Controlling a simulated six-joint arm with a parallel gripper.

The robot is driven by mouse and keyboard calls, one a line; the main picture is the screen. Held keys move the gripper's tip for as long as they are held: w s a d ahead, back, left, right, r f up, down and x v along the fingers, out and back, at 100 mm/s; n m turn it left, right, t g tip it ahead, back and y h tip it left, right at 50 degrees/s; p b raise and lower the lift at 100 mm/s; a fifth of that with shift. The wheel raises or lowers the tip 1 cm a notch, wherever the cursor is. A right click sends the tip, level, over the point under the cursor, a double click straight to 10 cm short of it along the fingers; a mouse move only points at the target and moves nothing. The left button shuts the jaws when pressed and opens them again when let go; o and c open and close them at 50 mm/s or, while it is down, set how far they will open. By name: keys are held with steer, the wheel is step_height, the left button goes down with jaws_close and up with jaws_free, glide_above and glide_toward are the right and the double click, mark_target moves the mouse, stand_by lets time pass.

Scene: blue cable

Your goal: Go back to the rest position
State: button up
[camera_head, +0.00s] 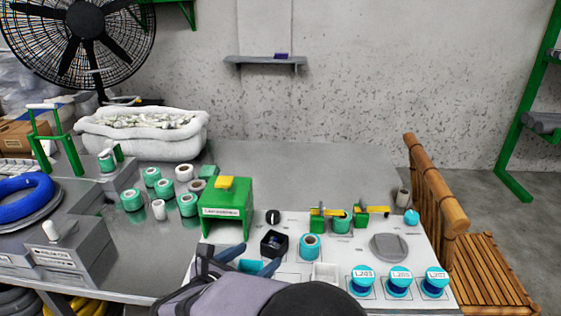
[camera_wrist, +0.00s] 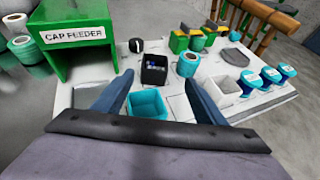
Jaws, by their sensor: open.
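My gripper (camera_wrist: 160,103) is open and empty in the wrist view. Its two blue fingers stand apart above the white work board (camera_head: 310,225). A teal square bin (camera_wrist: 148,103) shows between the fingers, below them. In the head view my gripper (camera_head: 250,258) is at the left front of the board, partly hidden by my own arm, which comes in from the bottom edge. I cannot tell the exact height of the fingertips above the bin.
A green cap feeder (camera_head: 226,210) stands left of my gripper. A black box (camera_head: 274,243), a teal-and-white spool (camera_head: 310,246) and several labelled blue-capped containers (camera_head: 399,282) are on the board. A wooden railing (camera_head: 436,185) stands at the right. The table's back (camera_head: 300,165) is clear.

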steer(key=d+m+g, duration=0.1)
steer(key=d, duration=0.2)
steer(key=s+d+m+g+h, duration=0.1)
steer(key=d, duration=0.2)
steer(key=s+d+m+g+h+p, duration=0.1)
steer(key=d+g, duration=0.1)
steer(key=d, duration=0.1)
steer(key=shift+d+r, duration=0.2)
steer(key=shift+r, duration=0.05)
steer(key=s+d+m+g+p, duration=0.1)
steer(key=s+d+m+g, duration=0.3)
steer(key=s+d, duration=0.25)
steer(key=s+d+f+m+g+y+b, duration=0.15)
steer(key=s+d+f+m+y, duration=0.35)
steer(key=m, duration=0.7)
steer(key=s+d+f+m+g+y+b, duration=0.1)
steer(key=s+d+f+m+g+y, duration=0.45)
steer(key=m, duration=0.75)
step_height(320, 180, up, 24)
steer(key=a+t+h+p, duration=0.1)
steer(key=t+h+p, duration=0.1)
steer(key=p, duration=2.3)
steer(key=shift+w+a+f+n+t+h, duration=0.3)
steer(key=shift+a+n+t+h, duration=0.1)
steer(key=shift+h, duration=0.15)
